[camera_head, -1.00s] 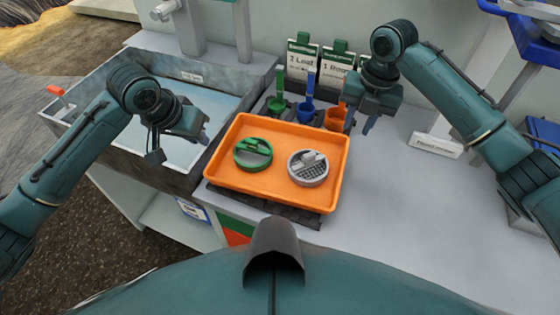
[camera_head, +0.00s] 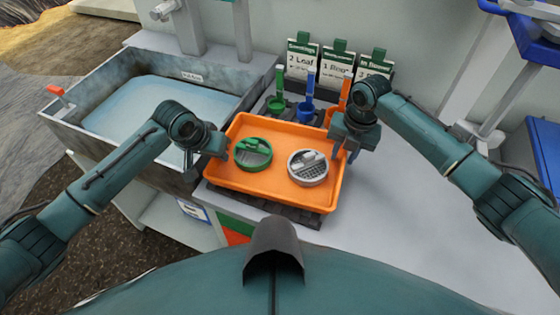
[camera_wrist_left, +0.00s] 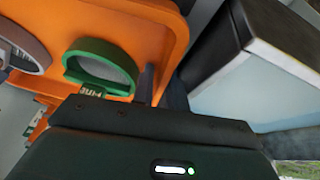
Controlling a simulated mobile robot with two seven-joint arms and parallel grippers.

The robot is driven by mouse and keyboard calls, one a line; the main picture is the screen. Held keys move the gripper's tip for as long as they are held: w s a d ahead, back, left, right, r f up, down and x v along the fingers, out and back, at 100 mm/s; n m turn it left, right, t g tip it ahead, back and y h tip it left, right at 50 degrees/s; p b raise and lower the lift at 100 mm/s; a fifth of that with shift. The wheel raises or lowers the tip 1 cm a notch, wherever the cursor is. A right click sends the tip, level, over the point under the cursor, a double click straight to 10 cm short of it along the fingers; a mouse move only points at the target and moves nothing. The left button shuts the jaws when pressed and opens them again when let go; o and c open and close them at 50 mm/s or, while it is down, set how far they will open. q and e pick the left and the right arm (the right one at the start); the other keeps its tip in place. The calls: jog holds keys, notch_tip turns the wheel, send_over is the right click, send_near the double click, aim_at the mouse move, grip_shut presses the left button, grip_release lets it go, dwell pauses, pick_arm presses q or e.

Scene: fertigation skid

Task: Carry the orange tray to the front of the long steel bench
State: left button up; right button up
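The orange tray (camera_head: 275,192) rests on a dark slatted base at the left part of the steel bench (camera_head: 400,235). It holds a green round strainer-like piece (camera_head: 252,154) and a grey one (camera_head: 308,168). My left gripper (camera_head: 207,160) is at the tray's left rim; in the left wrist view the orange tray (camera_wrist_left: 160,22) and the green piece (camera_wrist_left: 100,62) lie just beyond it. A dark finger shows by the rim there, but the finger gap is mostly hidden. My right gripper (camera_head: 345,150) is at the tray's right rim, its fingers apart, with contact unclear.
A water-filled basin (camera_head: 150,105) stands left of the tray. Behind the tray are green, blue (camera_head: 307,110) and orange scoops and several sign cards (camera_head: 335,65). A blue bin (camera_head: 545,150) is at the far right. The bench front right of the tray is clear.

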pick_arm(q)
jog(key=shift+c, duration=0.4)
pick_arm(e)
jog(key=shift+c, duration=0.3)
pick_arm(q)
grip_shut()
pick_arm(e)
jog(key=c, duration=0.3)
grip_shut()
pick_arm(q)
jog(key=shift+r, duration=0.15)
pick_arm(e)
jog(key=shift+r, duration=0.1)
